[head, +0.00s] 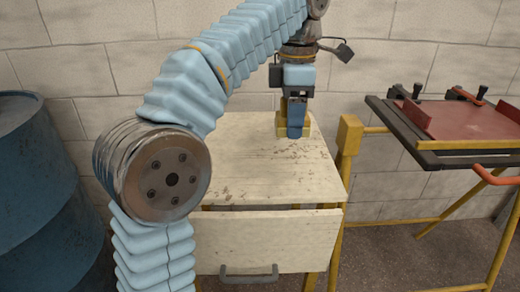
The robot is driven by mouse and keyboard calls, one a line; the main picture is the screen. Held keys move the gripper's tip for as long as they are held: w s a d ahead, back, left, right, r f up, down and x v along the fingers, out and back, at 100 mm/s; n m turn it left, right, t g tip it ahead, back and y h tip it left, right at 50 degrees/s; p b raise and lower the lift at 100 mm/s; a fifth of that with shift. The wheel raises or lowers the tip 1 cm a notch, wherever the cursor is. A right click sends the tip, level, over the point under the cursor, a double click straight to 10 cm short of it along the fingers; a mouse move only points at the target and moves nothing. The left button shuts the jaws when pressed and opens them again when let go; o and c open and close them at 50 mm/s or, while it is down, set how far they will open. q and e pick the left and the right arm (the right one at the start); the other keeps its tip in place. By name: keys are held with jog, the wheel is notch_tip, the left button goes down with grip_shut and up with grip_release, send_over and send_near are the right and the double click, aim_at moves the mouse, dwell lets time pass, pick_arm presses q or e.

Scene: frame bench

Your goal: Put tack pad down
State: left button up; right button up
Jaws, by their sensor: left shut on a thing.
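My left gripper (295,128) points down over the back right part of the pale wooden bench top (262,165). It is shut on a yellow block (308,125), which I take for the tack pad. The blue fingers cover the block's middle, so only its edges show on both sides. The block is at or just above the bench top; I cannot tell if it touches. My right gripper is not in view.
The bench top is scuffed, and its front and middle are clear. Below is a drawer front (268,238) with a dark handle (249,274). A yellow-legged frame with a red panel (470,121) and clamps stands right. A blue barrel (40,190) stands left. A block wall is behind.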

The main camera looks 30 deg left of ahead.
pick_arm(q)
jog(key=b, duration=0.1)
send_over(260, 161)
jog(key=d, duration=0.1)
notch_tip(260, 161, down, 6)
jog(key=shift+f, duration=0.1)
jog(key=f, duration=0.1)
jog(key=a+f+b, duration=0.1)
jog(key=f, duration=0.1)
jog(key=shift+f, duration=0.5)
jog(key=shift+f, duration=0.1)
jog(key=o, duration=0.9)
jog(key=shift+o, duration=0.2)
